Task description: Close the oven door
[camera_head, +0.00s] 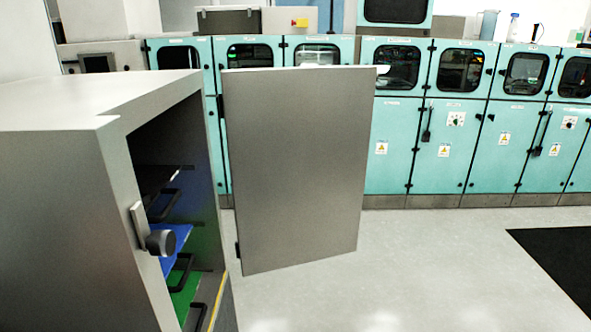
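The oven (55,200) is a grey metal cabinet that fills the left of the head view. Its front is open, and dark, blue (175,245) and green (186,293) shelves or trays with black handles show inside. A latch with a dark round knob (161,243) sits on its near front edge. The oven door (295,165) is a flat grey panel, swung wide open at the far side of the opening. Neither of my grippers shows in the view.
Teal cabinets (400,145) with dark windows line the back wall behind the door. A black mat (565,262) lies on the floor at the right. The pale floor (430,275) between the oven and the mat is clear.

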